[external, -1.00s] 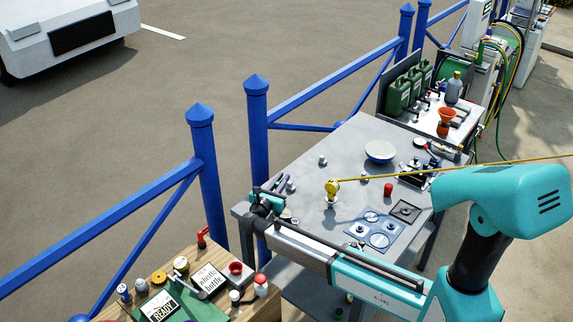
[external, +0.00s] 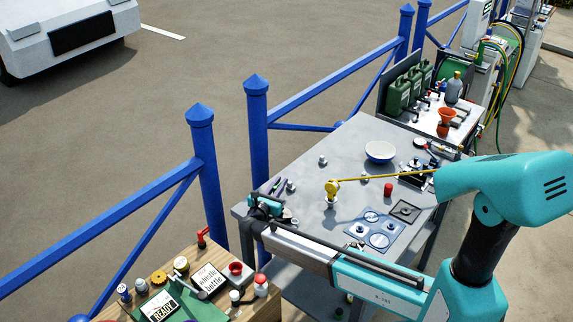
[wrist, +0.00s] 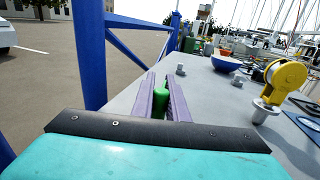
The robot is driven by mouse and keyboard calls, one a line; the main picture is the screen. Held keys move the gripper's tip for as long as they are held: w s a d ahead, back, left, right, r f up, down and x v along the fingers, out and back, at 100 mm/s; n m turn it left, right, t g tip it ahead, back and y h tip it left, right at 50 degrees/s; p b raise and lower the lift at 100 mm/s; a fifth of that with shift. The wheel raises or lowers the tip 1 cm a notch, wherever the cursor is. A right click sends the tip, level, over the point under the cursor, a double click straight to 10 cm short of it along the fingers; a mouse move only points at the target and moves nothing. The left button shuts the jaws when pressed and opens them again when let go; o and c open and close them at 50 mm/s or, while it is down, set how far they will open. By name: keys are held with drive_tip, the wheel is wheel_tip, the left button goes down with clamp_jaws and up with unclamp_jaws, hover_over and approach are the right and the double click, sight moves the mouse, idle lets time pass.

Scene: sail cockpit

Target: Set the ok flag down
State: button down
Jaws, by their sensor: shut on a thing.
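My gripper (wrist: 161,88) has two purple fingers closed around a small green rounded thing (wrist: 159,104) in the wrist view. This is probably the ok flag, but I see no cloth or lettering on it. In the external view my gripper (external: 277,188) is at the near left corner of the grey table (external: 335,160). The held thing is too small to make out there, and I cannot tell whether it touches the tabletop.
A yellow reel (external: 332,187) on a white base stands right of my gripper, its yellow line stretched rightward. A blue bowl (external: 380,152), red cap (external: 388,189) and blue-grey plate (external: 375,228) are on the table. Blue railing (external: 257,120) runs alongside.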

drive_tip(key=shift+f, duration=0.15)
drive_tip(key=c, duration=1.7)
unclamp_jaws()
drive_tip(key=shift+c, duration=0.2)
drive_tip(key=b+v, duration=0.2)
drive_tip(key=v, duration=0.4)
drive_tip(key=shift+s+a+f+b, duration=0.2)
drive_tip(key=shift+s+b, duration=0.1)
drive_tip(key=shift+b, duration=0.1)
drive_tip(key=shift+s+a+r, duration=0.1)
drive_tip(key=shift+s+a, duration=0.1)
drive_tip(key=shift+s, duration=0.15)
drive_tip(key=shift+o, duration=0.5)
